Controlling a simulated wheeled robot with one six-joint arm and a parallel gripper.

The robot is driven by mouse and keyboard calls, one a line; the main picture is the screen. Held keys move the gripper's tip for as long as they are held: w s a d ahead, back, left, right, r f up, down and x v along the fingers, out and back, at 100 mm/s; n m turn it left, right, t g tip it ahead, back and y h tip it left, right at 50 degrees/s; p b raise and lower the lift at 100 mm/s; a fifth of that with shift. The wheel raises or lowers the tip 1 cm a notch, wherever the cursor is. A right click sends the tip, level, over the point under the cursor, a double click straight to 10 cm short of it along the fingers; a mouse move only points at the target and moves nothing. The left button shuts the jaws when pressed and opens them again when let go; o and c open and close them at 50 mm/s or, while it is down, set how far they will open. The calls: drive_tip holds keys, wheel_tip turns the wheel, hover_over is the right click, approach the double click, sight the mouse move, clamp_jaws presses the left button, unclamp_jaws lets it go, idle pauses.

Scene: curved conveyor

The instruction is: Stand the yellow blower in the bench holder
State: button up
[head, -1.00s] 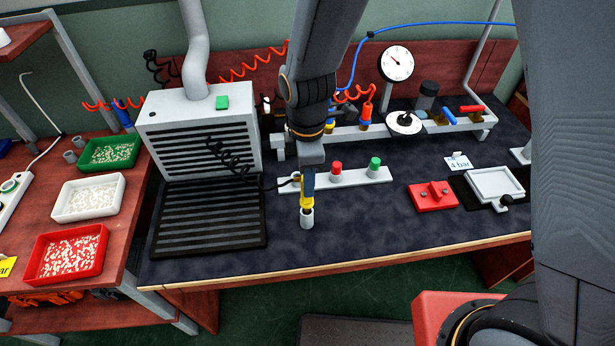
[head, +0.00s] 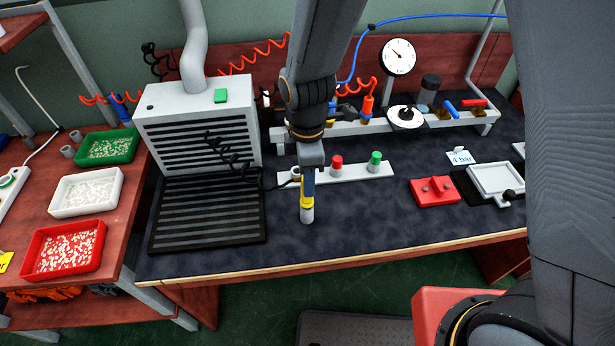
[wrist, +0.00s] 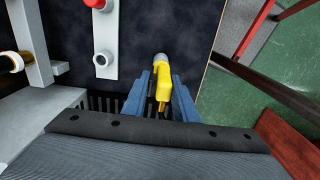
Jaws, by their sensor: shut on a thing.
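The yellow blower (wrist: 161,80) is between the two blue fingers of my gripper (wrist: 162,84) in the wrist view. My gripper is shut on it. In the head view my gripper (head: 308,184) points down, with the yellow blower (head: 306,202) below its fingers.
A black slatted grille (head: 208,215) and grey box lie left. A red block (head: 434,192) and white tray lie right. The bench's front edge is close; the mat right of the holder is clear.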

drive_tip(key=shift+f+b, duration=0.3)
drive_tip(key=shift+f, duration=0.3)
drive_tip(key=o, duration=0.9)
drive_tip(key=shift+r, duration=0.1)
drive_tip(key=shift+r+b, duration=0.8)
drive_tip(key=shift+r, duration=3.05)
drive_tip(key=s+d+m, duration=0.1)
drive_tip(key=d+m, duration=0.6)
drive_tip(key=d, duration=0.1)
drive_tip(key=s+d+r+m+t, duration=0.1)
drive_tip(key=d+m, duration=0.6)
drive_tip(key=d, duration=0.1)
drive_tip(key=d+r+m, duration=0.1)
drive_tip(key=d+m, duration=0.5)
drive_tip(key=d, duration=0.2)
drive_tip(key=shift+s+m, duration=0.4)
